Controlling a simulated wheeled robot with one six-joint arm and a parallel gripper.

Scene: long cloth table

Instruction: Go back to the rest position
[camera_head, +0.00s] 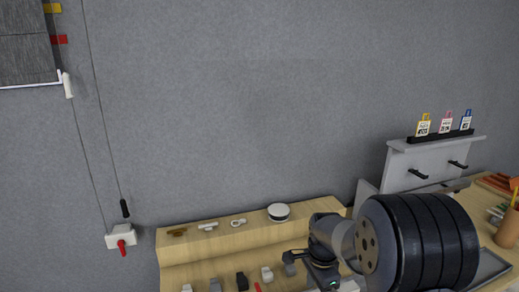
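My arm reaches in from the lower right, its large black ribbed part in front of the bench. The small dark end of the arm, with my gripper (312,271), is at the bottom, right of centre, in front of the light wooden stepped shelf. I see a small green light on it. The fingers are small, dark and partly cut off by the lower edge, so I cannot tell whether they are open or shut, or whether they hold anything.
The wooden shelf (200,250) carries a round white-topped item (278,212) and several small parts. A white stand (425,160) with black pegs and coloured tags is at right. A grey tray (492,268) and a brown cup (508,229) are at far right. A wall box (121,237) has a red lever.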

